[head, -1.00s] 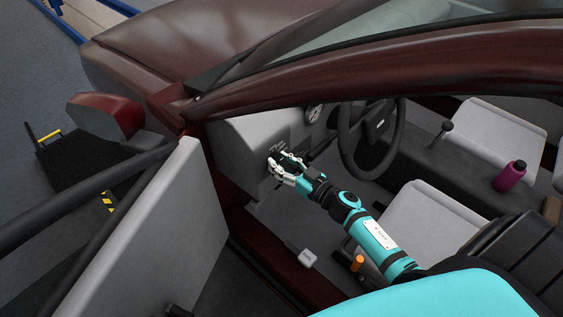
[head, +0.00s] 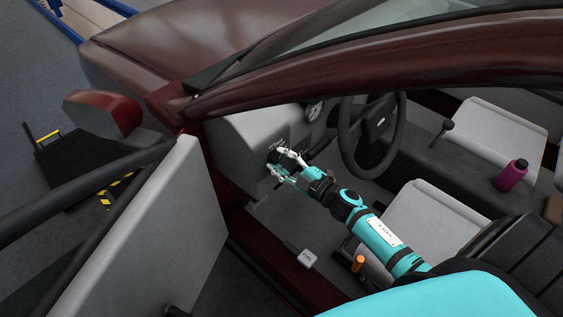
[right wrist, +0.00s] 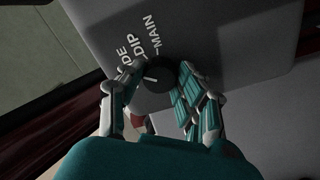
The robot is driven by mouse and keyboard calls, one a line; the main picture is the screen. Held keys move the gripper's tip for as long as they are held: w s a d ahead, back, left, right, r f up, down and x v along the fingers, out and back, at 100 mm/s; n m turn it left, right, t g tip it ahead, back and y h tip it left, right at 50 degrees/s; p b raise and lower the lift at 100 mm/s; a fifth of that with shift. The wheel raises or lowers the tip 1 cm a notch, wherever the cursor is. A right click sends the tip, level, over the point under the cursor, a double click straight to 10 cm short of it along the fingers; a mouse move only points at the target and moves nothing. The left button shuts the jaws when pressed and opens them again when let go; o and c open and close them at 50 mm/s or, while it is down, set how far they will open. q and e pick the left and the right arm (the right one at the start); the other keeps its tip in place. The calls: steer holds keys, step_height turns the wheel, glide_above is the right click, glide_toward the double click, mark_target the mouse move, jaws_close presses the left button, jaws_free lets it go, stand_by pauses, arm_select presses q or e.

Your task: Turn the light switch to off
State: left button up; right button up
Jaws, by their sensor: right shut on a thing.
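The light switch is a round black knob (right wrist: 158,84) on a grey dash panel, with a white pointer line facing left in the right wrist view. White labels beside it read "MAIN", "DIP" and a partly hidden word ending in "DE". My right gripper (right wrist: 153,88) is shut on the knob, with fingers on its left and right sides. In the head view my right gripper (head: 276,160) is at the dash panel left of the steering wheel and mostly hides the knob. My left gripper is not in view.
The steering wheel (head: 371,140) is just right of my right gripper. The open car door (head: 135,225) stands to the left. A front seat (head: 425,215), an orange-topped lever (head: 358,264) and a pink bottle (head: 511,176) are to the right.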

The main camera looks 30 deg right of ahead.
steer(key=n+b, duration=0.1)
steer(key=n, duration=0.2)
steer(key=shift+f+n, duration=0.1)
steer(key=shift+n, duration=0.2)
steer(key=shift+n+b, duration=0.6)
steer(key=shift+n, duration=1.3)
steer(key=o, duration=1.1)
steer(key=shift+o, duration=0.2)
steer(key=shift+s+d, duration=0.1)
steer(key=shift+s, duration=0.15)
steer(key=v, duration=1.1)
steer(key=shift+s, duration=0.25)
steer(key=shift+d, duration=0.1)
